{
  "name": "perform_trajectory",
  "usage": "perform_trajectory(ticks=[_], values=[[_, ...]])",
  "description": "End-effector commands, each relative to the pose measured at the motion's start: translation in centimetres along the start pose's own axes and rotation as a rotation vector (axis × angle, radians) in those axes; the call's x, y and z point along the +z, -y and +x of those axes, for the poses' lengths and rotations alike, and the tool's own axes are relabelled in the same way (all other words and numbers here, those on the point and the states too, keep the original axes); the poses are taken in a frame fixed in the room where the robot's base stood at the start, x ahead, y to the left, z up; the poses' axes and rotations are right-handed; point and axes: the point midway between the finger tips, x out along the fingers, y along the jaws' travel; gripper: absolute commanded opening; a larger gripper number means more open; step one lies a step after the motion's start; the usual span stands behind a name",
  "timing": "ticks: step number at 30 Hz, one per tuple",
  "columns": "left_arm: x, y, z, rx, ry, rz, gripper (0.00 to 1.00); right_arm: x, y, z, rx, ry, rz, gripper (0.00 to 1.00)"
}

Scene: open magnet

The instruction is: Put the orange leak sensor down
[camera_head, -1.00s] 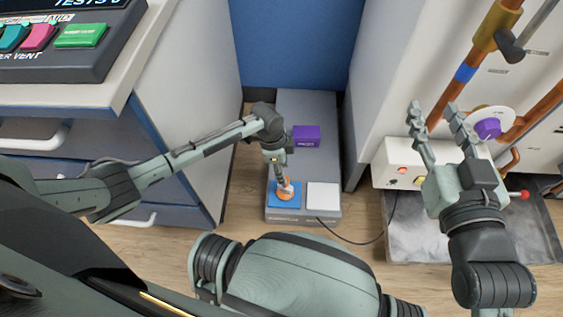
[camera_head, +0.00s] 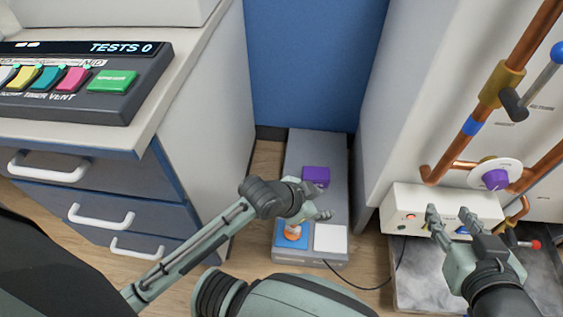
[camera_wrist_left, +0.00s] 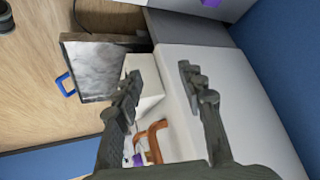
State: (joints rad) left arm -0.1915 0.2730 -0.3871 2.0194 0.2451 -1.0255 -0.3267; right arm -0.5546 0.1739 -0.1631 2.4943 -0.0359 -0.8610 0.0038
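The orange leak sensor (camera_head: 292,232) sits on the blue square pad (camera_head: 280,241) at the front left of the low grey platform. My left gripper (camera_head: 325,203) is above the platform, up and to the right of the sensor and apart from it. In the left wrist view its two fingers (camera_wrist_left: 165,95) are spread wide with nothing between them. My right gripper (camera_head: 450,216) is open and empty in front of the white control box at the right.
A purple block (camera_head: 316,175) stands further back on the grey platform (camera_head: 310,150). A white pad (camera_head: 330,238) lies right of the blue one. Copper pipes (camera_head: 455,150) and the white control box (camera_head: 400,205) are at right, a drawer cabinet (camera_head: 110,185) at left.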

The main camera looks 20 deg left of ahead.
Motion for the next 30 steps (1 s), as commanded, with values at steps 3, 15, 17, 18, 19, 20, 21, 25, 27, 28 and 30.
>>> perform_trajectory(ticks=[3,15,17,18,19,20,21,25,27,28,30], values=[[-2.1,2.5,-7.7,-0.167,-0.15,-0.198,0.4,0.0,0.0,0.0,0.0,0.0,0.0,0.4],[-3.3,6.5,-17.0,-0.362,-0.297,-0.37,0.4,0.0,0.0,0.0,0.0,-0.001,0.0,0.4],[-3.3,6.5,-16.9,-0.361,-0.296,-0.369,0.4,0.0,0.0,0.0,0.0,-0.001,0.0,0.4],[-3.3,6.5,-16.9,-0.361,-0.296,-0.368,0.4,0.0,0.0,0.0,0.0,-0.001,0.0,0.4],[-3.3,6.5,-16.9,-0.36,-0.296,-0.368,0.4,0.0,0.0,0.0,0.0,-0.001,0.0,0.4],[-3.3,6.5,-16.9,-0.36,-0.296,-0.368,0.4,0.0,0.0,0.0,0.001,-0.001,0.0,0.4],[-3.3,6.5,-16.9,-0.36,-0.295,-0.368,0.4,0.0,0.0,0.0,0.0,-0.001,0.0,0.4],[-3.3,6.5,-16.9,-0.359,-0.295,-0.367,0.4,0.0,0.0,0.0,0.0,-0.001,0.001,0.4],[-3.3,6.5,-16.9,-0.359,-0.295,-0.367,0.4,0.0,0.0,0.0,0.0,-0.001,0.0,0.4],[-3.3,6.5,-16.9,-0.359,-0.295,-0.367,0.4,0.0,0.0,0.0,0.0,-0.001,0.0,0.4],[-3.3,6.5,-16.8,-0.359,-0.295,-0.367,0.4,0.0,0.0,0.0,0.0,-0.001,0.0,0.4]])
